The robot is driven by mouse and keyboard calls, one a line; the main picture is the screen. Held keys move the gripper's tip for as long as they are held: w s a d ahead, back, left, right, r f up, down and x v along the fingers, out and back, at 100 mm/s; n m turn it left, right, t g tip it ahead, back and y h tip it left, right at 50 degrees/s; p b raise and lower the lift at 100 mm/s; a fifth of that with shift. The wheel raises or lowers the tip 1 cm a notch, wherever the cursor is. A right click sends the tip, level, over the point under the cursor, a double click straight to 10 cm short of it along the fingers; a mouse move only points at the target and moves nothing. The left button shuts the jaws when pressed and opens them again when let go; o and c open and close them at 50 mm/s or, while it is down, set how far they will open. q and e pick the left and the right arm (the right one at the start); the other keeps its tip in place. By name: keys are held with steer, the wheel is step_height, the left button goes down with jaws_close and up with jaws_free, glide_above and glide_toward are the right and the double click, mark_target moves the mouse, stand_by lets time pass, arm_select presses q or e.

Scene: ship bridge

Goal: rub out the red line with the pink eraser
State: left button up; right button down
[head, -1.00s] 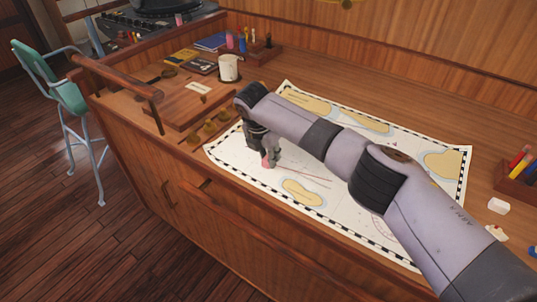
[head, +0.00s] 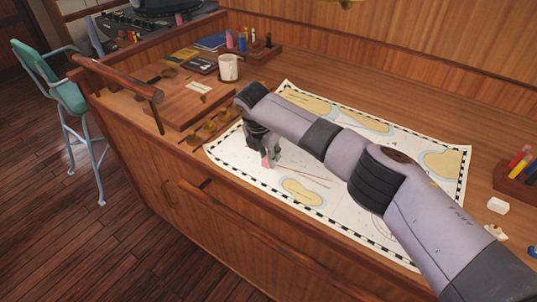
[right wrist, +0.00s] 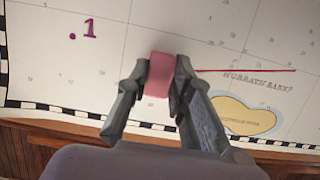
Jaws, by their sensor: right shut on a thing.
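The pink eraser (right wrist: 160,75) is held between the fingers of my right gripper (right wrist: 159,88), over the white chart (right wrist: 50,75). In the head view the eraser (head: 266,161) is a small pink patch under my right gripper (head: 268,153), at the chart's near left part. The red line (right wrist: 250,70) runs rightward on the chart from just beside the eraser in the right wrist view. It shows as a thin stroke in the head view (head: 310,180). I cannot tell whether the eraser touches the paper. My left gripper is not in view.
A yellow printed island (right wrist: 243,115) lies below the line. A white mug (head: 228,67), books and a pen tray stand at the desk's back left. A pen holder (head: 517,180) and a white block (head: 497,205) are at the right. My right arm hides part of the chart.

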stand_by(0.9)
stand_by(0.4)
steer(key=shift+s+d+r+p, duration=0.15)
steer(key=shift+d+p, duration=0.3)
steer(key=shift+p, duration=0.7)
steer(key=shift+s+d+p, duration=0.2)
steer(key=shift+d+p, duration=0.35)
steer(key=shift+p, duration=0.15)
steer(key=shift+d, duration=0.15)
steer(key=shift+f, duration=0.2)
steer(key=shift+s, duration=0.1)
